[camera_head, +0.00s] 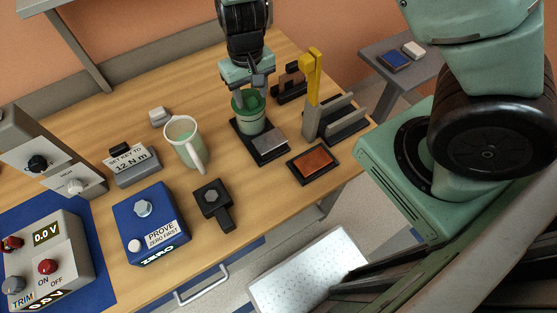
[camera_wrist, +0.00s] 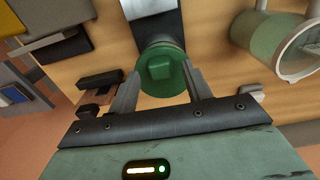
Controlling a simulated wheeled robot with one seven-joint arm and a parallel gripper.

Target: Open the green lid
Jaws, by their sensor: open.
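The green lid (camera_wrist: 162,72) is round with a raised block-shaped knob, and in the wrist view it sits between my two fingers. In the wrist view my gripper (camera_wrist: 160,92) is open, one finger on each side of the lid. I cannot tell whether either finger touches it.
A light green mug (camera_head: 183,143) stands left of the pot. A metal plate (camera_head: 268,141) lies in front of the pot, and an orange pad (camera_head: 312,164) lies farther right. A blue ZERO box (camera_head: 150,222) is at front left.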

